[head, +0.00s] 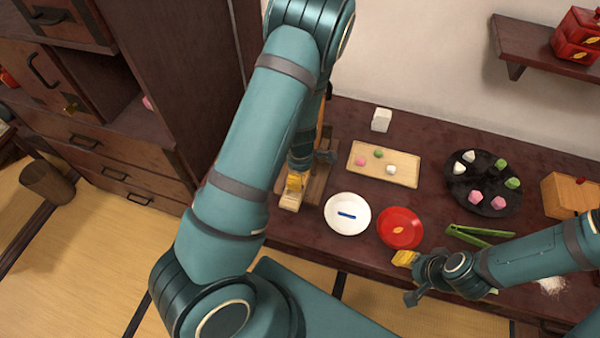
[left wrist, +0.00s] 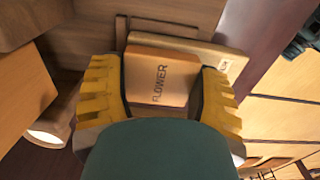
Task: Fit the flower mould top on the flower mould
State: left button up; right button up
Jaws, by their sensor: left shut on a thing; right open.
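In the left wrist view, the yellow fingers of my left gripper (left wrist: 160,100) are shut on a wooden block marked FLOWER (left wrist: 160,72), which looks like the flower mould top. A paler wooden piece (left wrist: 190,44) with a small label shows just behind the block and may be the flower mould. I cannot tell whether the two touch. In the head view my left gripper (head: 292,187) is at the table's left end beside brown wooden pieces (head: 318,186), and my arm hides much of this area. My right gripper (head: 405,260) is open and empty near the front edge, below the red plate.
A tray (head: 402,177) and a black round plate (head: 476,177) hold small sweets. Green tongs (head: 465,236) lie near my right arm. A white block (head: 381,120) stands behind.

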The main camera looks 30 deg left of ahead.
pick_arm(q)
jog(key=shift+f, duration=0.2)
jog(key=o, duration=1.1)
jog(key=shift+r, duration=0.15)
notch_tip(320, 180, up, 12)
jog(key=shift+f, duration=0.1)
